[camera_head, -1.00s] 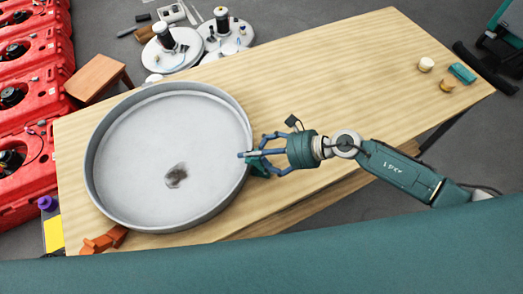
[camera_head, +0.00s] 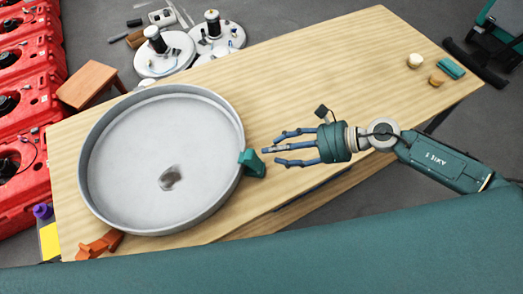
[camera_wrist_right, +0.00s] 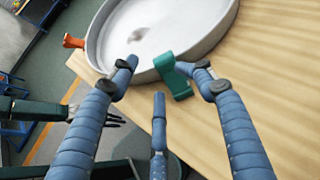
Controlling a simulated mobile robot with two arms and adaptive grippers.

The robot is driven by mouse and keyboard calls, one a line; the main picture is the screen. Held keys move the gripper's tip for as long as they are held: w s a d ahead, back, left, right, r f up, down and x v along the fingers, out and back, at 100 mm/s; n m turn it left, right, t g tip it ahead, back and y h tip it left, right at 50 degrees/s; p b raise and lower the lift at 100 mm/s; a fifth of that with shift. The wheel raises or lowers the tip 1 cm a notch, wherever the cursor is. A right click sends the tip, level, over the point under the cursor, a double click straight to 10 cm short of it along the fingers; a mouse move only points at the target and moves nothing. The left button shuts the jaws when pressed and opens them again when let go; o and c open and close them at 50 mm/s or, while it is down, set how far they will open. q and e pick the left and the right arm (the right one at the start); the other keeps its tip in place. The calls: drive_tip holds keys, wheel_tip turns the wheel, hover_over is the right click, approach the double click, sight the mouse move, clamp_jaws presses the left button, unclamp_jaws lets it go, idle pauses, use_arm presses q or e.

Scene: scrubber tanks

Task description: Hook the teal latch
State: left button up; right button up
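The teal latch (camera_head: 252,163) sits at the right side of the rim of a round grey tank (camera_head: 240,128). The latch also shows in the right wrist view (camera_wrist_right: 175,78), against the outer wall; I cannot tell whether it is hooked. My right gripper (camera_head: 270,150) is open and empty, to the right of the latch and apart from it. Its blue fingers are spread in the right wrist view (camera_wrist_right: 160,75), with the latch beyond them. A teal arm with dark prongs (camera_wrist_right: 105,118) at the left of that view may be my left one; its opening is unclear.
The tank stands on a wooden table (camera_head: 330,80). An orange latch (camera_head: 100,245) is at its lower left. A cream knob (camera_head: 415,61), a tan piece (camera_head: 437,79) and a teal block (camera_head: 451,68) lie at the far right. The table between is clear.

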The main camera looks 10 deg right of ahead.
drive_tip(key=shift+v, duration=1.3)
drive_tip(key=shift+w, duration=0.1)
